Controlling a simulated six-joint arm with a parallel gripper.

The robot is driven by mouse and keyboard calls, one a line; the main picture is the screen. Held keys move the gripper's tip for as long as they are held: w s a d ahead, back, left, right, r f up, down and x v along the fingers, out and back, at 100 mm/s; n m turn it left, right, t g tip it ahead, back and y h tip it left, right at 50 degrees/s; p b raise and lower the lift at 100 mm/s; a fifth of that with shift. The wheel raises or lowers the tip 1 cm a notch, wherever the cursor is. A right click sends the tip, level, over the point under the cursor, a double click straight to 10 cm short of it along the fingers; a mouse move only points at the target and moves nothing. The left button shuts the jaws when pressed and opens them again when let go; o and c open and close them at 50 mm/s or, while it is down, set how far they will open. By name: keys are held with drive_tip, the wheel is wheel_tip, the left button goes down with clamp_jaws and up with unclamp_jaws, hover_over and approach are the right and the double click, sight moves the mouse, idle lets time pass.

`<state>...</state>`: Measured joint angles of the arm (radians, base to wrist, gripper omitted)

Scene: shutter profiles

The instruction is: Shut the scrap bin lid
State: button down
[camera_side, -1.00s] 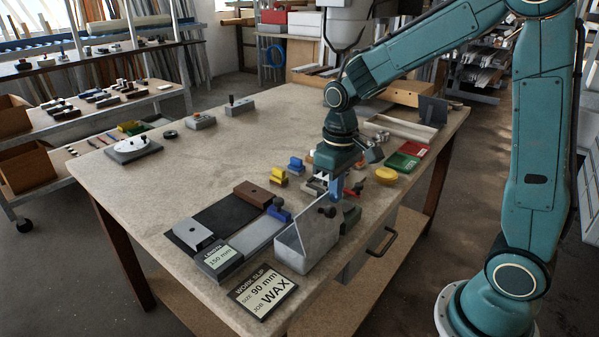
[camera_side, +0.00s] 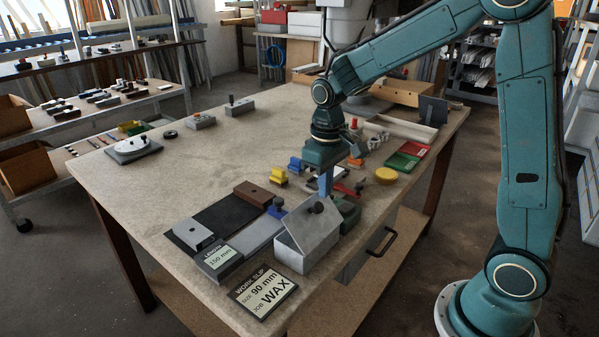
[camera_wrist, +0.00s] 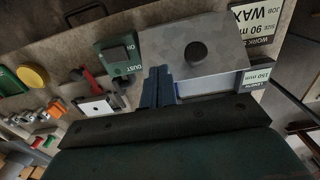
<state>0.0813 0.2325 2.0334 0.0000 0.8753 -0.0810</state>
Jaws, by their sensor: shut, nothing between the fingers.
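The scrap bin (camera_side: 306,256) is a grey box near the front corner of the bench. Its lid (camera_side: 299,225) is a grey plate with a black knob (camera_side: 317,207). My gripper (camera_side: 326,188) is shut and empty, pointing down just behind the knob. In the wrist view its blue fingers (camera_wrist: 159,84) are at the lid's near edge; contact is unclear.
A green dust switch box (camera_wrist: 120,57) stands close beside the bin. A grey block labelled 150 mm (camera_side: 220,260) and a work slip card (camera_side: 263,290) lie nearby. Yellow, blue and red small items crowd behind my gripper. The bench's left middle is clear.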

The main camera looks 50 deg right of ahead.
wheel_tip(320, 180, up, 8)
idle(1.4)
idle(0.3)
drive_tip(key=s+a+r+t, duration=0.1)
drive_tip(key=s+t, duration=0.1)
drive_tip(key=s, duration=0.7)
drive_tip(key=s+a+r+t, duration=0.2)
drive_tip(key=s+t, duration=0.1)
drive_tip(key=s, duration=0.7)
drive_tip(key=shift+s+t, duration=0.15)
drive_tip(key=shift+t, duration=0.15)
drive_tip(key=shift+r, duration=0.1)
idle(0.9)
